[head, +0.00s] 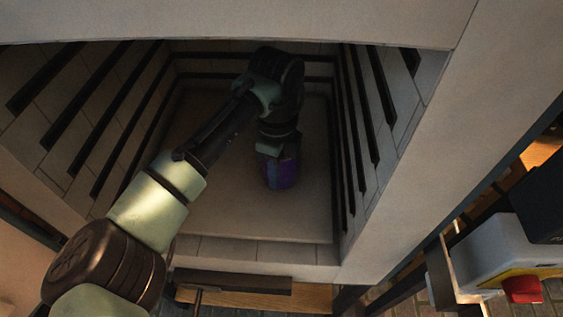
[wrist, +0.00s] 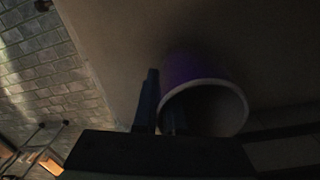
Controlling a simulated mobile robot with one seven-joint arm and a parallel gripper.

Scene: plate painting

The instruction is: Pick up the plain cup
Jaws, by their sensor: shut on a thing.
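A purple cup (head: 287,175) is in the tiled chamber, below the end of my arm in the head view. A bluish patch shows on its left; I cannot tell whether that is my finger or the cup. In the wrist view the cup (wrist: 197,69) has a pale round rim and a dark inside. My gripper (head: 271,157) is shut on the cup's wall. In the wrist view, one finger of my gripper (wrist: 161,102) is outside the rim and the other is inside it. I cannot tell whether the cup touches the floor.
The chamber's floor (head: 235,210) is bare around the cup. Walls with dark bars (head: 357,130) stand close on the left, right and back. A pale top edge (head: 230,22) overhangs the opening. A white box with a red part (head: 522,289) is outside at right.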

